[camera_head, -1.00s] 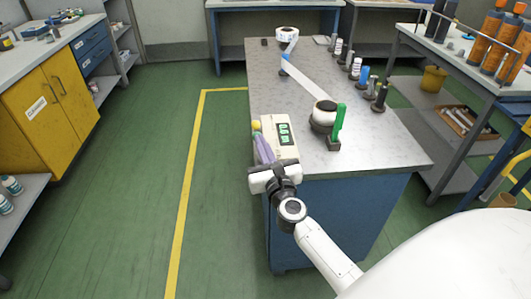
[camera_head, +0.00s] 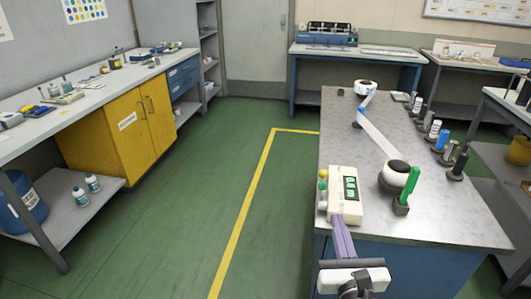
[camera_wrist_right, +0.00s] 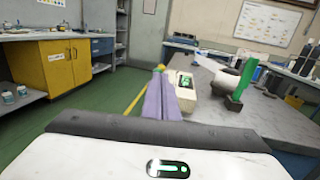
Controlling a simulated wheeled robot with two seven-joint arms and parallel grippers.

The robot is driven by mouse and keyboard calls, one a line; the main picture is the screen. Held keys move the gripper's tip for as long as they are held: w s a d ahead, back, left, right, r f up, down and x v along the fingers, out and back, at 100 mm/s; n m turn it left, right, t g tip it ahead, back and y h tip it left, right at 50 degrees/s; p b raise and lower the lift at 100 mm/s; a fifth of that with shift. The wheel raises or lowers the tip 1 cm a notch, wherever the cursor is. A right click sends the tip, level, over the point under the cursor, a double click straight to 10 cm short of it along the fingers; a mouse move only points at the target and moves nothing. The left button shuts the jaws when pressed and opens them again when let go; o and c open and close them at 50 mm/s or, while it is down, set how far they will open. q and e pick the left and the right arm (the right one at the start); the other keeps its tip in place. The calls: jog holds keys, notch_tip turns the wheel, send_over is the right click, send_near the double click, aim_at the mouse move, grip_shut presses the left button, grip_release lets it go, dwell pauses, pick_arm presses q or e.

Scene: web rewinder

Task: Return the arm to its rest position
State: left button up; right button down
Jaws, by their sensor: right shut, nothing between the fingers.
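My right gripper (camera_head: 342,236) is at the near left corner of the workbench (camera_head: 450,222), with its purple fingers shut and empty. The fingers point forward at the cream control box (camera_head: 346,197), which has green displays and stands on the bench's near left corner. In the right wrist view the shut fingers (camera_wrist_right: 161,98) overlap the left side of the control box (camera_wrist_right: 182,88) in the picture. I cannot tell whether they touch it. My left gripper is not in view.
A white roll (camera_head: 396,173) with a green upright handle (camera_head: 409,185) stands right of the box. A white web (camera_head: 378,138) runs to a far roll (camera_head: 365,87). Several spools line the bench's right side. Green floor is clear to the left, before a yellow cabinet (camera_head: 130,132).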

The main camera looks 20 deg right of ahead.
jog(key=s+a+f+n+g+y, duration=0.3)
jog(key=a+f+n+y, duration=0.65)
jog(key=n, duration=1.35)
jog(key=s+a+f+n+g, duration=0.2)
jog(key=s+f+n+g, duration=0.1)
jog(key=s+f+n, duration=0.4)
jog(key=s+a+f+n+g+h, duration=0.1)
jog(key=s+a+f+n+g, duration=0.2)
jog(key=s+f+n, duration=0.4)
notch_tip(320, 180, down, 2)
jog(key=n, duration=0.4)
jog(key=shift+s+n, duration=0.35)
jog(key=shift+n, duration=0.05)
